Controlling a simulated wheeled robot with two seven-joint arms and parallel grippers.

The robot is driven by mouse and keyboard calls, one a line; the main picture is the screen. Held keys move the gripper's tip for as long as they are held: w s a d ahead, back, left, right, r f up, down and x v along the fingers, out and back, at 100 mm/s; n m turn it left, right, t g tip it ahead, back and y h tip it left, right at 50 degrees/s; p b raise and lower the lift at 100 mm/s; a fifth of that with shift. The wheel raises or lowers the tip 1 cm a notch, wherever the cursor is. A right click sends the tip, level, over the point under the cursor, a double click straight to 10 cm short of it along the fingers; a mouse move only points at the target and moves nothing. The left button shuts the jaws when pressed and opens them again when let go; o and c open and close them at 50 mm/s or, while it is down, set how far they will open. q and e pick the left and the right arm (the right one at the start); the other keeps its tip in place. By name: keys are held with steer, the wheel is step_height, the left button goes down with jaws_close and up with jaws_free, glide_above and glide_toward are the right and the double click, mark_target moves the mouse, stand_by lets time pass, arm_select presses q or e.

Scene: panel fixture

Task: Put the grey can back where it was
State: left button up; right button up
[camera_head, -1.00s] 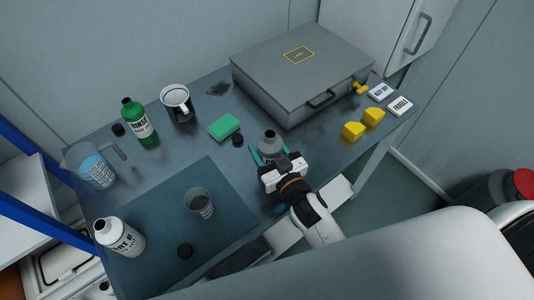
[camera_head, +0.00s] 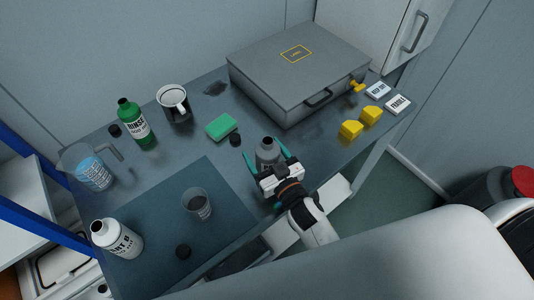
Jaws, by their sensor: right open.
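The grey can (camera_head: 266,152), with a dark open neck, stands upright near the table's front edge, right of the dark mat. My right gripper (camera_head: 267,158) is open around it, with one teal finger on its left and one on its right. The gripper body hides the can's lower part, and I cannot tell whether a finger still touches it. My left gripper is not in view.
A black cap (camera_head: 235,140) and green sponge (camera_head: 221,127) lie just behind the can. A grey case (camera_head: 300,68) stands at the back right, yellow blocks (camera_head: 351,129) to the right. A clear cup (camera_head: 197,204) stands on the mat (camera_head: 160,215).

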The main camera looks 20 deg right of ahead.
steer(key=s, duration=0.3)
steer(key=s+d+b, duration=0.1)
steer(key=s, duration=0.3)
steer(key=s+d+b, duration=0.1)
steer(key=s, duration=0.2)
steer(key=shift+s, duration=0.4)
steer(key=shift+s+d+r, duration=0.15)
steer(key=shift+s, duration=0.4)
